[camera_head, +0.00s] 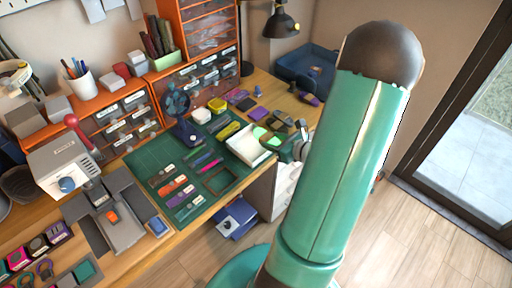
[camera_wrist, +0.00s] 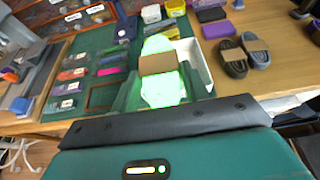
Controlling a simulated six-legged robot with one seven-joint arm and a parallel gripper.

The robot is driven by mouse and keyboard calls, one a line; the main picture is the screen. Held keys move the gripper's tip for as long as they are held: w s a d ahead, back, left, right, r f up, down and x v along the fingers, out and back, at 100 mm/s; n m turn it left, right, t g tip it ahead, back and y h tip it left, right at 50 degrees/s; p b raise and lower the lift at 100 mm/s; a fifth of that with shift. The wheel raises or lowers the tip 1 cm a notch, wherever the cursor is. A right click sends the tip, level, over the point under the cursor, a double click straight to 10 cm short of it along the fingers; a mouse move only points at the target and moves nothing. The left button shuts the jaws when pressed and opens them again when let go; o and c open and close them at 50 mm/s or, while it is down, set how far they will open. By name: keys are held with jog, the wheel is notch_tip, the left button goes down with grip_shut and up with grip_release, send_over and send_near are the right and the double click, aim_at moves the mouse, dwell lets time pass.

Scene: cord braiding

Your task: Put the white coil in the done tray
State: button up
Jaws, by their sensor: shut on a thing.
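A pale coil (camera_wrist: 161,88) with a brown paper band shows at the middle of the wrist view, looking bright green-white. My gripper (camera_wrist: 162,98) is shut on it, a finger on each side. In the head view the coil (camera_head: 261,133) is a bright green patch over the far right part of a white open tray (camera_head: 240,149), and my arm hides much of the gripper. The tray (camera_wrist: 204,70) shows to the right of and behind the coil in the wrist view. I cannot tell whether the coil touches the tray, and no label on it is readable.
Dark banded coils (camera_wrist: 234,58) lie right of the tray, with a purple block (camera_wrist: 215,29) behind them. A green mat (camera_head: 150,160) holds several labelled cord bundles. The bench's front edge is close.

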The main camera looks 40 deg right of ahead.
jog(key=x, duration=0.2)
jog(key=d+x, duration=0.1)
jog(key=x, duration=0.1)
jog(key=shift+w+f, duration=0.15)
jog(key=shift+f, duration=0.15)
send_over(258, 151)
notch_tip(258, 151, down, 6)
jog(key=shift+r, duration=0.15)
jog(key=shift+f, duration=1.5)
jog(key=shift+f, duration=0.1)
jog(key=o, duration=1.1)
jog(key=shift+c, duration=0.2)
